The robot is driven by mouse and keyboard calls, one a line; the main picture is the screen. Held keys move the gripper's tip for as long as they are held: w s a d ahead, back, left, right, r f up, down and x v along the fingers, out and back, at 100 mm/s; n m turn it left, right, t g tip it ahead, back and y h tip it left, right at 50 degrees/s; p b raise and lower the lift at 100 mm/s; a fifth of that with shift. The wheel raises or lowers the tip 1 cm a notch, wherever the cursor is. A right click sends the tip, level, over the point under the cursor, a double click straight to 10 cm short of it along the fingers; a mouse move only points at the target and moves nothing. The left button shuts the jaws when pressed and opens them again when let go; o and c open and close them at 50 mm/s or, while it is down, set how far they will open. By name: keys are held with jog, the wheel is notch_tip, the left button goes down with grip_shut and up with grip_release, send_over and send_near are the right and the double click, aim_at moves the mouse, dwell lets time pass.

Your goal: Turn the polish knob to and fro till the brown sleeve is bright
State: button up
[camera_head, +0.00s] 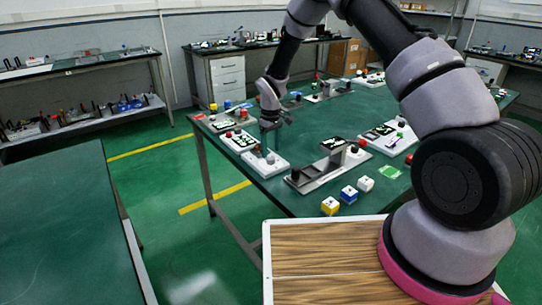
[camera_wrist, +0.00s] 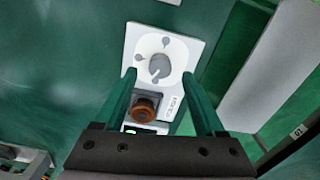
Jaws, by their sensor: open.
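In the wrist view, the polish knob (camera_wrist: 159,66) is a round grey dial with a pointer mark on a white plate (camera_wrist: 185,46). Drop-shaped marks surround it. The brown sleeve (camera_wrist: 145,109) sits in a dark holder just below the knob and looks dull brown. My gripper (camera_wrist: 159,75) is open, its two green fingers reaching either side of the sleeve, with tips near the knob's sides. The fingers hold nothing, and their height over the plate is hard to tell. In the head view, my gripper (camera_head: 272,122) hangs above the left side of the green table (camera_head: 222,166).
In the head view, several white device boxes stand on the table, one (camera_head: 265,163) close below my gripper. A grey fixture (camera_head: 325,172) and small cubes, including a blue one (camera_head: 348,194), lie nearer. In the wrist view, a pale panel (camera_wrist: 270,65) stands at the right.

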aim_at(271, 158)
notch_tip(271, 158, up, 7)
dwell(0.3)
